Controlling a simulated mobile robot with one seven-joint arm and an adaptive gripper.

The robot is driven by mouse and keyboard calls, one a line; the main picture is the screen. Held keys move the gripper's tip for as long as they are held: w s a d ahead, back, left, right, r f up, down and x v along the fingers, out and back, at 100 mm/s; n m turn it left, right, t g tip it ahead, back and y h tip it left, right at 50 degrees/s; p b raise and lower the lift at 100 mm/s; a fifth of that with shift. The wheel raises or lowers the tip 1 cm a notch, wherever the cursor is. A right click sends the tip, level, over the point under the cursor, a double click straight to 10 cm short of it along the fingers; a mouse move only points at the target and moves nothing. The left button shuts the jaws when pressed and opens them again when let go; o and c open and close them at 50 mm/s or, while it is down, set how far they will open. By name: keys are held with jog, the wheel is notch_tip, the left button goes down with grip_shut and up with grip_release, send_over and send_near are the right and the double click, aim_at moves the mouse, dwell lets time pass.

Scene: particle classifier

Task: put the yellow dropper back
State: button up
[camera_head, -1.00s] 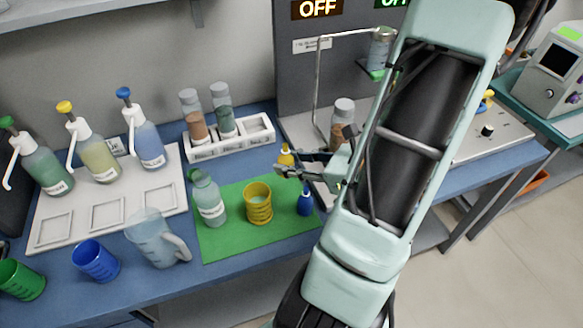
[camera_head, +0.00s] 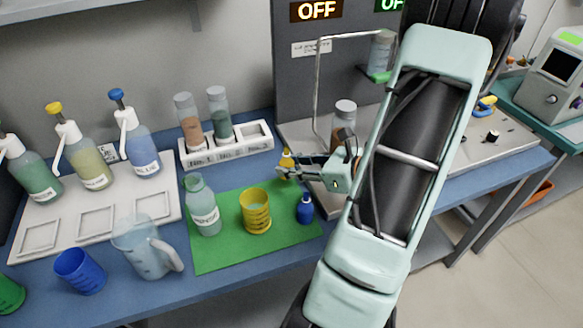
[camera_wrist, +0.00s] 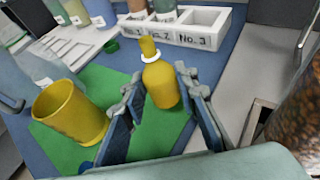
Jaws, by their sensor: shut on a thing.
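The yellow dropper (camera_wrist: 160,84) is upright between the fingers of my gripper (camera_wrist: 160,110) in the wrist view. It has a yellow body, a white collar and a yellow cap. My gripper (camera_head: 283,172) is shut on it, over the right back part of the green mat (camera_head: 225,255). In the head view only a small part of the yellow dropper (camera_head: 287,160) shows behind the fingers. Whether its base touches the mat cannot be told. The blue dropper (camera_head: 305,209) stands on the mat, in front of my gripper.
A yellow beaker (camera_head: 256,211) and a clear bottle (camera_head: 203,207) stand on the mat. Behind is a white rack (camera_head: 235,152) with two vials and one empty slot. A jar with brown grains (camera_head: 343,122) stands behind my gripper. A clear jug (camera_head: 143,248) stands left.

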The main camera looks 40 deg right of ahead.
jog(key=f, duration=0.1)
jog(key=f+b, duration=0.2)
jog(key=shift+w+d, duration=0.2)
jog(key=shift+w, duration=0.05)
jog(key=shift+f+b, duration=0.35)
jog(key=shift+f, duration=0.1)
jog(key=shift+f, duration=0.1)
jog(key=o, duration=1.2)
jog(key=shift+c, duration=0.2)
jog(key=shift+s+r, duration=0.1)
jog(key=shift+r, duration=0.2)
jog(key=p+v, duration=0.1)
jog(key=v, duration=1)
jog(key=shift+s+d, duration=0.15)
jog(key=shift+s, duration=0.25)
jog(key=shift+r, duration=0.1)
